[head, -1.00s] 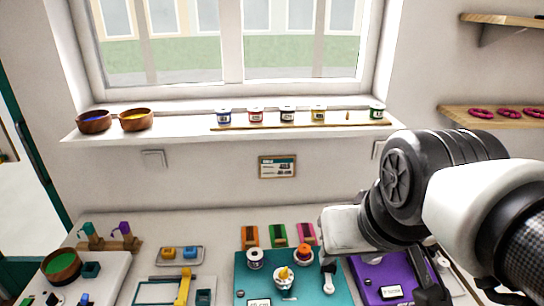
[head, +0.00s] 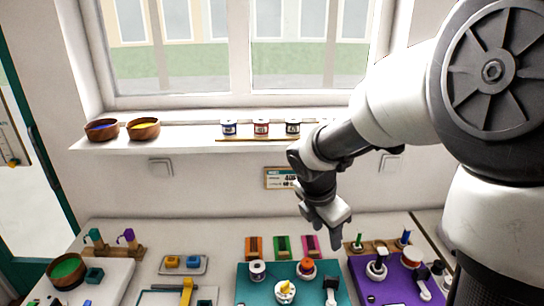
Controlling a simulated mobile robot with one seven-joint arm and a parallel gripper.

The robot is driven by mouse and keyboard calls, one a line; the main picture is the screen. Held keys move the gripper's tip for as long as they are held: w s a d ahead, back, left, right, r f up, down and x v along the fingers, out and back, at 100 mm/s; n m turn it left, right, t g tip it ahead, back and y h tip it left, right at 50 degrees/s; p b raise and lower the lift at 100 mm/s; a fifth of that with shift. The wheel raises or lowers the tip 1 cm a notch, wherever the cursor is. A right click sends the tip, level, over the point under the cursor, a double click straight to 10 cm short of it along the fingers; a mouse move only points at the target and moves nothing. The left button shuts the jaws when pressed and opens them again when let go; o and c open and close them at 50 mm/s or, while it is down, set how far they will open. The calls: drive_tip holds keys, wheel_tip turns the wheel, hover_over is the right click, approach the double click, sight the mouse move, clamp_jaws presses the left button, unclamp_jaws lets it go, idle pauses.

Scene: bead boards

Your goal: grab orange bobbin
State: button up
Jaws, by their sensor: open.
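An orange bobbin (head: 306,266) with pale ends stands near the back right of the teal board (head: 244,295).
A white bobbin (head: 257,270) and a white cup with yellow pieces (head: 285,291) stand near the orange bobbin. Orange, green and pink blocks (head: 282,246) line up behind. A ringed peg (head: 376,268) stands on the purple board. The windowsill (head: 190,143) is behind.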

drive_tip(key=w+a+f+n+y, duration=0.1)
drive_tip(key=w+a+f+n, duration=0.1)
drive_tip(key=w+f+n, duration=0.55)
drive_tip(key=b, duration=0.2)
hover_over(307, 263)
drive_tip(key=s, duration=0.2)
wheel_tip(307, 263, down, 11)
drive_tip(key=shift+n+y, duration=0.25)
drive_tip(key=shift+y, duration=0.05)
drive_tip(key=shift+w+a+x, duration=0.15)
drive_tip(key=shift+x, duration=1.25)
drive_tip(key=shift+w+a+x, duration=0.15)
drive_tip(key=shift+x, duration=1.25)
drive_tip(key=shift+r, duration=0.1)
drive_tip(key=c, duration=0.9)
